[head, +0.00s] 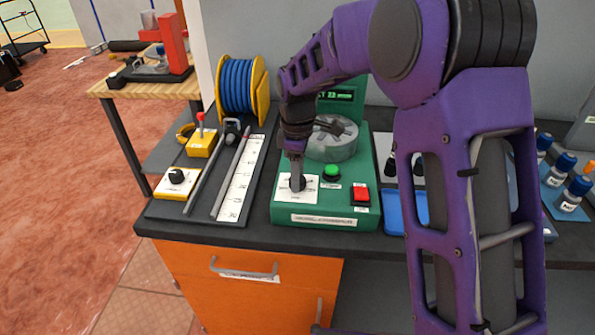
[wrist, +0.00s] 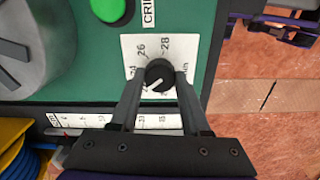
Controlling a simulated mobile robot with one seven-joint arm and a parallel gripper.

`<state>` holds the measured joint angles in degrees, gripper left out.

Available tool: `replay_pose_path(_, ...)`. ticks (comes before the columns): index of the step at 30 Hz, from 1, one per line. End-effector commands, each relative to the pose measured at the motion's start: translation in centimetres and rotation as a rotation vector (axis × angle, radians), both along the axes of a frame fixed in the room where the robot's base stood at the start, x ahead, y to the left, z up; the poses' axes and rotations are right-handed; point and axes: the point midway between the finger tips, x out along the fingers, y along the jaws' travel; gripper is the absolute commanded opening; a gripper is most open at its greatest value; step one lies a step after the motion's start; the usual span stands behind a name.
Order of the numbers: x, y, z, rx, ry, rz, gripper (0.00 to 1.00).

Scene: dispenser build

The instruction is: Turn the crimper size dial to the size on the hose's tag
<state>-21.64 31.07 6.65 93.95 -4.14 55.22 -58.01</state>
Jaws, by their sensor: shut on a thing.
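The crimper (head: 326,210) is a green machine on the dark bench, with a grey round head. Its black size dial (wrist: 158,74) sits on a white label plate (wrist: 131,46) with 24, 26 and 28 readable; other marks are hidden by my fingers. The dial's white pointer line slants to the lower left in the wrist view. The crimper's display (head: 340,95) is partly hidden by my arm and seems to read 22. My gripper (wrist: 160,80) is shut on the dial, one finger on each side; it also shows in the head view (head: 296,178). I cannot make out a hose tag.
A green button (head: 331,172) and a red button (head: 361,194) are close right of the dial. A blue hose reel (head: 240,88), a ruler board (head: 239,180) and yellow control boxes (head: 178,182) stand to the left. Blue-capped bottles (head: 572,192) are at the right.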

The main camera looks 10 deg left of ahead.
Motion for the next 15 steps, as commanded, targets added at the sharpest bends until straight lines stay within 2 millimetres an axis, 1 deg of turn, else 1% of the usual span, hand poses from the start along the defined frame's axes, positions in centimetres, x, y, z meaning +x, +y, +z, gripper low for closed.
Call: replay_pose_path(15, 0.01, 0.01, 0.14, 0.000, -0.002, -0.490, 0.00)
